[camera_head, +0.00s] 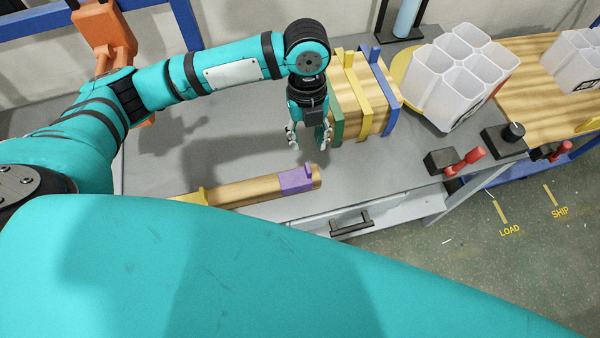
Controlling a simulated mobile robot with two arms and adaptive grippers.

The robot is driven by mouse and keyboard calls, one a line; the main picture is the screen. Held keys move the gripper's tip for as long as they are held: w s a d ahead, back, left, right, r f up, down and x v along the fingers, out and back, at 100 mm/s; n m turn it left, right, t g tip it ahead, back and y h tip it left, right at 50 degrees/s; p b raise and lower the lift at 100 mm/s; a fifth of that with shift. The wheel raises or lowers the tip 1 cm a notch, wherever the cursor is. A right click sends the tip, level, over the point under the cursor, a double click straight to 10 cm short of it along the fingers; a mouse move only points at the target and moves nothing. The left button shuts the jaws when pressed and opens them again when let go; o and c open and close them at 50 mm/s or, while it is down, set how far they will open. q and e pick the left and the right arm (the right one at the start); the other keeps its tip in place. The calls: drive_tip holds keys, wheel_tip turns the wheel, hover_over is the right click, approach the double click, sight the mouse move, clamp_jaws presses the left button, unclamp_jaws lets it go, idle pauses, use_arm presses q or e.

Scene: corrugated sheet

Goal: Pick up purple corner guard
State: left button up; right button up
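The purple corner guard (295,181) sits around the right part of a long wooden piece (245,190) lying near the front edge of the grey worktop. My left gripper (309,143) points down above the worktop, behind and a little above the purple guard. Its fingers are apart, with nothing seen between them, and it does not touch the guard. A large teal link of mine fills the lower front and hides part of the worktop's front. My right gripper is not in view.
A corrugated wooden stack (361,108) with green, yellow and blue guards stands close right of my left gripper. A white multi-cell container (459,78) and a black clamp with red handle (455,161) are farther right. A yellow guard (190,196) is on the wooden piece's left.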

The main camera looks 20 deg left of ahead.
sight(308, 169)
use_arm(q)
drive_tip(key=f, duration=0.3)
drive_tip(key=shift+s+d+f+p, duration=0.15)
drive_tip(key=shift+s+f+p, duration=0.05)
drive_tip(key=shift+f+p, duration=0.2)
wheel_tip(308, 169, down, 3)
drive_tip(key=shift+d+f, duration=0.15)
drive_tip(key=shift+f, duration=0.05)
drive_tip(key=f, duration=0.1)
drive_tip(key=f+p, duration=0.1)
drive_tip(key=f, duration=0.1)
drive_tip(key=f+p, duration=0.1)
drive_tip(key=shift+s+d+f, duration=0.1)
drive_tip(key=shift+s+f, duration=0.1)
drive_tip(key=shift+s, duration=0.05)
drive_tip(key=shift+f, duration=0.3)
clamp_jaws()
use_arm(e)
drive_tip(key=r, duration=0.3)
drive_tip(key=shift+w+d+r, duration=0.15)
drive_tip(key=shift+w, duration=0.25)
